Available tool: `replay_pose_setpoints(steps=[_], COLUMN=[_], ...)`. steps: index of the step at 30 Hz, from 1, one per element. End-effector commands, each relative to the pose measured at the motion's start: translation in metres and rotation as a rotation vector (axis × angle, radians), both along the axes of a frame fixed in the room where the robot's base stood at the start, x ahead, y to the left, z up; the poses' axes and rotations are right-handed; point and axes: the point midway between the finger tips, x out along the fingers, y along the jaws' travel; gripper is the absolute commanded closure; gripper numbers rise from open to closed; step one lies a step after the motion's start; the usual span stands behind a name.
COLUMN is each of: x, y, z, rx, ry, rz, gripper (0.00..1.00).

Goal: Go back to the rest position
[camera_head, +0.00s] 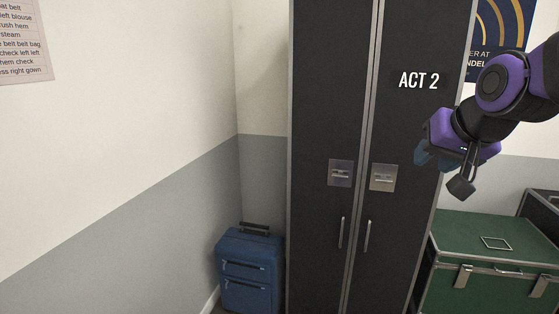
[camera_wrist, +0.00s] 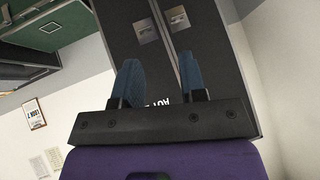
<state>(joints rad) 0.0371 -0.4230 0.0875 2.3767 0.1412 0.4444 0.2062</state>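My gripper (camera_head: 432,158) hangs at the right in the head view, in front of the right door of a dark wardrobe (camera_head: 388,130) marked "ACT 2". In the wrist view, my gripper (camera_wrist: 160,66) shows two blue fingers standing well apart with nothing between them. The wardrobe (camera_wrist: 155,60) lies beyond the fingers there. Its two doors are shut, and it has metal latch plates and long handles. I see a gap between the fingers and the doors, but cannot tell its exact size.
A blue suitcase (camera_head: 250,270) stands in the corner left of the wardrobe. A green trunk (camera_head: 490,240) stands to the right, with a dark case (camera_head: 543,210) behind it; the trunk also shows in the wrist view (camera_wrist: 48,28). The space before the left wall looks clear.

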Motion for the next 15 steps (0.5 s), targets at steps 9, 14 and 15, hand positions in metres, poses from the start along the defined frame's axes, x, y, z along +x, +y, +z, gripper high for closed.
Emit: replay_pose_setpoints(steps=[9,14,15], x=[-0.125,-0.157,-0.161], y=[-0.023,-0.030,-0.031], z=[-0.018,-0.027,-0.028], rx=[-0.161,-0.197,-0.202], ry=[0.194,0.252,0.262], rz=[0.144,0.183,0.188], gripper=[0.62,0.62,0.62])
